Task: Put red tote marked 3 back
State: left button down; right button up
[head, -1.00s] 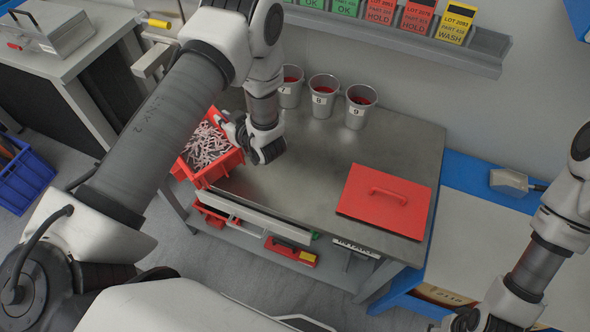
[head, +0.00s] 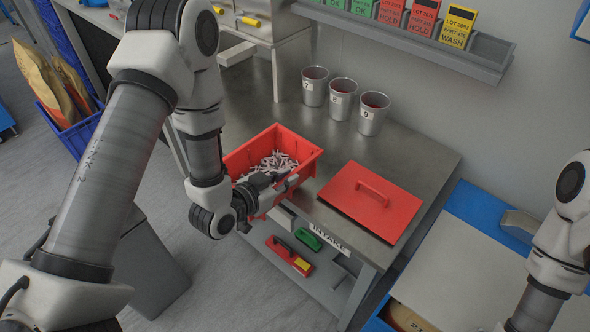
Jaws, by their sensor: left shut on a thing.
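A red lid with a handle (head: 372,192) lies on the table. A label rack (head: 470,62) hangs on the wall. A lower shelf (head: 318,283) holds red and green items. The table's middle is clear.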

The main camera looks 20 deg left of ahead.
pick_arm(q)
jog(key=shift+r, duration=0.2)
jog(key=shift+r+b, duration=0.2)
jog(key=shift+b, duration=0.15)
jog(key=w+p, duration=0.1)
jog(key=w, duration=0.4)
jog(key=shift+w+d+p, duration=0.2)
jog(key=shift+w+p, duration=0.15)
jog(key=shift+w, duration=0.05)
jog(key=p+x, duration=0.1)
jog(key=x, duration=0.3)
jog(key=p+x, duration=0.2)
jog(key=x, duration=0.2)
jog(key=a+p+x, duration=0.1)
jog(key=x, duration=0.3)
jog(key=shift+w+f+p, duration=0.2)
jog(key=shift+f+p, duration=0.1)
jog(key=shift+f, duration=0.1)
jog(key=shift+a+f, duration=0.1)
pick_arm(e)
notch_tip(320, 180, up, 5)
jog(key=shift+s+f, duration=0.1)
pick_arm(q)
jog(key=c, duration=1.2)
grip_release()
jog(key=shift+s, duration=0.1)
